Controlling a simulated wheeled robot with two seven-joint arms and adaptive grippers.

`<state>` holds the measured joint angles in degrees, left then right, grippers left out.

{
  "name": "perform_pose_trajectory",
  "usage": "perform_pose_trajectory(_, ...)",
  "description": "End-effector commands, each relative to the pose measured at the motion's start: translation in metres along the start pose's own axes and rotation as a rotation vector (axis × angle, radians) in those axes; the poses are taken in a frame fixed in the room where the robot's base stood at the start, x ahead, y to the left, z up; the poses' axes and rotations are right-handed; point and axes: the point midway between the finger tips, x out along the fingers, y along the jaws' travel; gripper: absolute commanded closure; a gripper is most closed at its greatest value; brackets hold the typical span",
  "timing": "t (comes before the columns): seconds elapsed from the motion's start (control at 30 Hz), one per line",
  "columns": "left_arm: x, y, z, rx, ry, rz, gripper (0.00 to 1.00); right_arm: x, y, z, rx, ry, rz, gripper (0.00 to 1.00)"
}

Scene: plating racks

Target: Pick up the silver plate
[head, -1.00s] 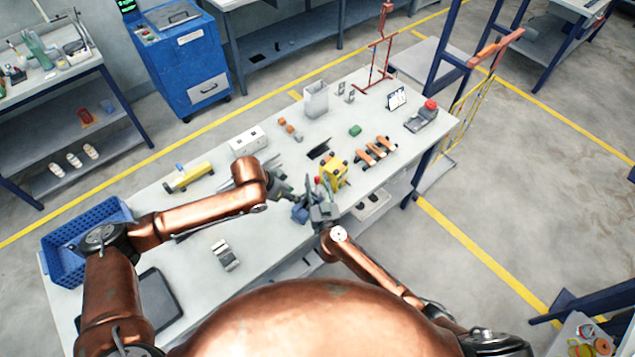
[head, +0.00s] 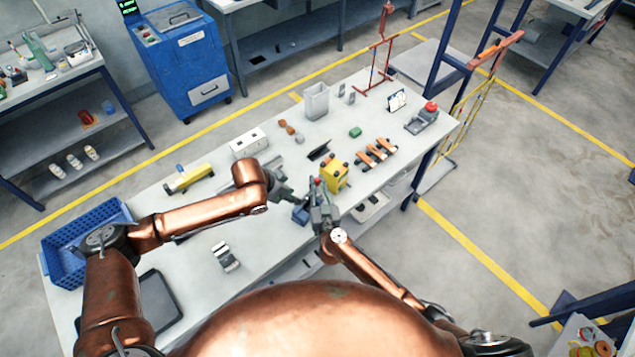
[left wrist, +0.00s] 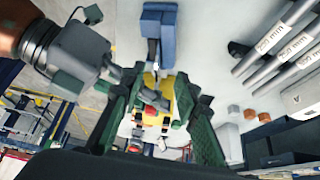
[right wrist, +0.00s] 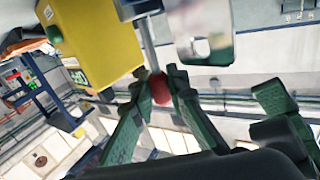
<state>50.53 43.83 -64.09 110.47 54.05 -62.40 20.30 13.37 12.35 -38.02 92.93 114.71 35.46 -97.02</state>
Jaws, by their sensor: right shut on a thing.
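My right gripper (head: 322,205) is at the near table edge, beside a yellow box (head: 335,177). In the right wrist view its fingers (right wrist: 160,95) close together at the end of a thin grey strip (right wrist: 149,45). This may be the silver plate seen edge-on; I cannot tell for sure. A red knob (right wrist: 160,87) shows right at the fingertips. A shiny silver piece with a rounded opening (right wrist: 205,38) shows close by at the upper right. My left gripper (head: 293,196) is beside the right one; its fingers (left wrist: 155,120) are spread, with nothing clearly held.
A blue block (head: 300,214) is close to both grippers. Copper-coloured bars (head: 375,151) lie right of the yellow box. A white box (head: 248,142) and a clear bin (head: 316,101) stand farther back. A blue basket (head: 75,250) is at the table's left end.

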Motion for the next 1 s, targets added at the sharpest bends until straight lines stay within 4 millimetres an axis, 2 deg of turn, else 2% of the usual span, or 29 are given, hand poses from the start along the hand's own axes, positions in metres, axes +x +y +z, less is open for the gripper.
perform_pose_trajectory(0.4, 0.000, 0.000, 0.000, 0.000, 0.000, 0.000, 0.71, 0.000, 0.000, 0.001, -0.002, -0.001, -0.001, 1.00)
perform_pose_trajectory(0.53, 0.000, -0.002, -0.003, -0.009, -0.014, -0.003, 0.79, 0.000, 0.000, 0.001, -0.002, -0.001, -0.001, 1.00)
perform_pose_trajectory(0.67, 0.002, -0.009, -0.018, -0.065, -0.099, -0.016, 0.88, 0.000, 0.000, 0.001, -0.002, -0.001, -0.001, 1.00)
perform_pose_trajectory(0.8, -0.004, -0.011, -0.038, -0.155, -0.253, -0.037, 0.88, 0.000, -0.001, 0.001, -0.002, -0.001, -0.001, 1.00)
perform_pose_trajectory(1.0, -0.022, -0.002, -0.056, -0.242, -0.438, -0.060, 0.88, 0.000, 0.000, 0.001, -0.002, -0.001, 0.000, 1.00)
